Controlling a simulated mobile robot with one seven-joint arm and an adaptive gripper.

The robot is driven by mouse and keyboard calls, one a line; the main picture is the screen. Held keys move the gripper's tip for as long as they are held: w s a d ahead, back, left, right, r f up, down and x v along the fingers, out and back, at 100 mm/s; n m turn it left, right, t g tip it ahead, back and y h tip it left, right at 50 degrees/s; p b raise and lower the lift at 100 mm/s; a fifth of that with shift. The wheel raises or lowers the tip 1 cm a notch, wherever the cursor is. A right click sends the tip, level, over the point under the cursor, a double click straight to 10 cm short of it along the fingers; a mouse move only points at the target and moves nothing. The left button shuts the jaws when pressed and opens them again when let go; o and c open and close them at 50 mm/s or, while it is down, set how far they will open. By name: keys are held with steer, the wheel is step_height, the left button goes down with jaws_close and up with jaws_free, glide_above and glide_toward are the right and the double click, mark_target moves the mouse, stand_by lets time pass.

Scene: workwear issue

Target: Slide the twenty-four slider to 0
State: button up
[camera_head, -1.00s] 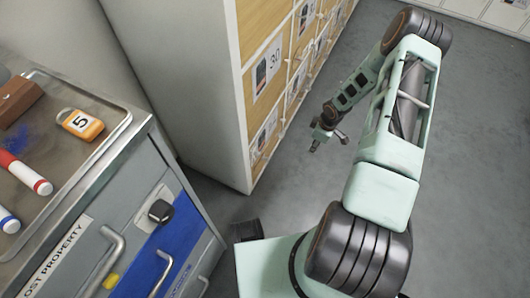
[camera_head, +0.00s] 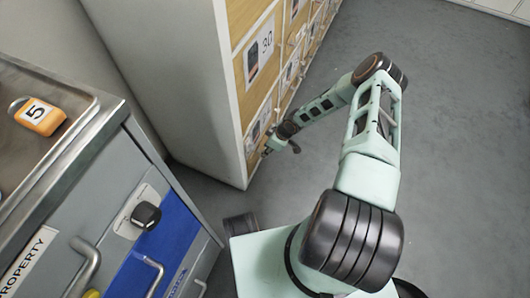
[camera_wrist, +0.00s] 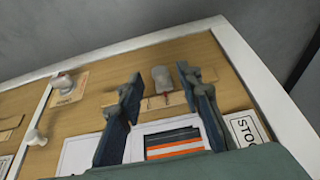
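My gripper (camera_head: 281,146) is at the wooden front of the tall white-sided cabinet (camera_head: 240,165), low down near its near edge. In the wrist view my gripper (camera_wrist: 160,74) is open, with one dark finger on each side. A pale grey knob (camera_wrist: 162,79) on a small wooden strip shows between the fingertips, apart from both; contact is not visible. No number twenty-four or 0 is readable, so I cannot tell whether this is the twenty-four slider.
A card with orange and black stripes (camera_wrist: 175,143) and a "STO" label (camera_wrist: 246,132) are on the panel. Other knobs (camera_wrist: 63,83) stick out at left. A metal-topped drawer unit (camera_head: 110,115) with handles stands at left; grey floor (camera_head: 450,150) is clear at right.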

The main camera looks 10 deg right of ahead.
steer(key=shift+w+a+f, duration=0.2)
steer(key=shift+f, duration=0.45)
jaws_close()
